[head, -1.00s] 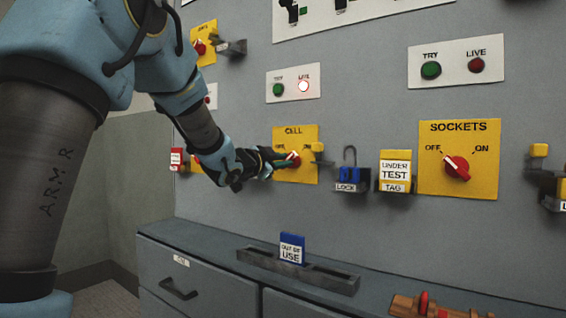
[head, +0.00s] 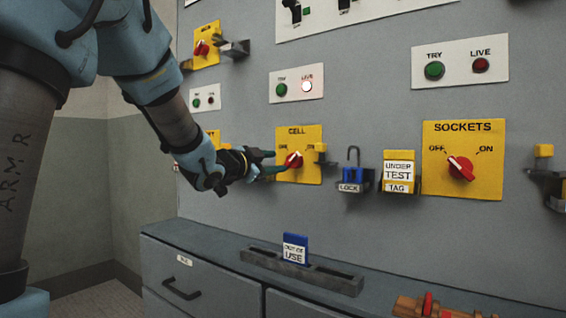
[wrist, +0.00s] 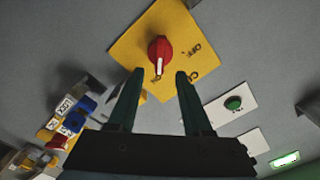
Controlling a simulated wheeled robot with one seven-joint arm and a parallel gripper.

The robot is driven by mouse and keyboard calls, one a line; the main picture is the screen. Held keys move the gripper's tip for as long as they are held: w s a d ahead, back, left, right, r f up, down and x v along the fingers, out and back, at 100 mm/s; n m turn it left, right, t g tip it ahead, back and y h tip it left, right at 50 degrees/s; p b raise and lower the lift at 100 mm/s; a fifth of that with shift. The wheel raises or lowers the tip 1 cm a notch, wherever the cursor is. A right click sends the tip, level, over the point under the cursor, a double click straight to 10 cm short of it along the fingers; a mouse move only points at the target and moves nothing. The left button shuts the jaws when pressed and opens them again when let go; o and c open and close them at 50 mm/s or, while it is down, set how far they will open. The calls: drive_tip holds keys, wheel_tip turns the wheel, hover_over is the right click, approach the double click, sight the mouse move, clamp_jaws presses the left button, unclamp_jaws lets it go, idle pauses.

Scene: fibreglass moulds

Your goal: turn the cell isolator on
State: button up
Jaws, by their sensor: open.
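The cell isolator is a yellow plate (head: 312,170) marked CELL with a red rotary knob (head: 293,160). Its white pointer mark slants up and right, toward the ON side. In the wrist view the knob (wrist: 160,50) lies just beyond my fingertips, with the pointer turned away from the OFF lettering. The LIVE lamp (head: 306,86) above the plate is lit; the green TRY button (head: 281,90) is beside it. My gripper (head: 273,162) is open and empty at the plate's left side, its fingers apart from the knob. The gripper also shows in the wrist view (wrist: 160,74).
Right of the plate are a blue padlock (head: 352,176) on a LOCK holder, an UNDER TEST tag (head: 399,172) and the SOCKETS isolator (head: 462,185). Below, a grey cabinet top carries a tray (head: 330,279) with a blue OUT OF USE tag (head: 295,248).

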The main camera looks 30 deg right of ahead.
drive_tip(key=v, duration=0.4)
drive_tip(key=shift+s+a, duration=0.25)
drive_tip(key=shift+a, duration=0.1)
drive_tip(key=w+a+f+n+t+y, duration=0.1)
drive_tip(key=w+a+f+n+y, duration=0.3)
drive_tip(key=a+f, duration=0.45)
drive_tip(key=w+a+f+n+t+y, duration=0.1)
drive_tip(key=a+f+n+y, duration=0.55)
drive_tip(key=a, duration=0.35)
drive_tip(key=s+a+f+n+g+y+p, duration=0.1)
drive_tip(key=s+a+f+n+g+y, duration=0.2)
drive_tip(key=s+a+f+n+g, duration=0.35)
drive_tip(key=s+a+f+n+g+y, duration=0.2)
drive_tip(key=s+a+f+n+g, duration=0.1)
drive_tip(key=s+a+f, duration=0.75)
wheel_tip(320, 180, up, 27)
drive_tip(key=s+d+p, duration=0.1)
drive_tip(key=p, duration=2.4)
drive_tip(key=shift+d+r, duration=0.2)
drive_tip(key=shift+d, duration=0.1)
drive_tip(key=shift+s, duration=0.1)
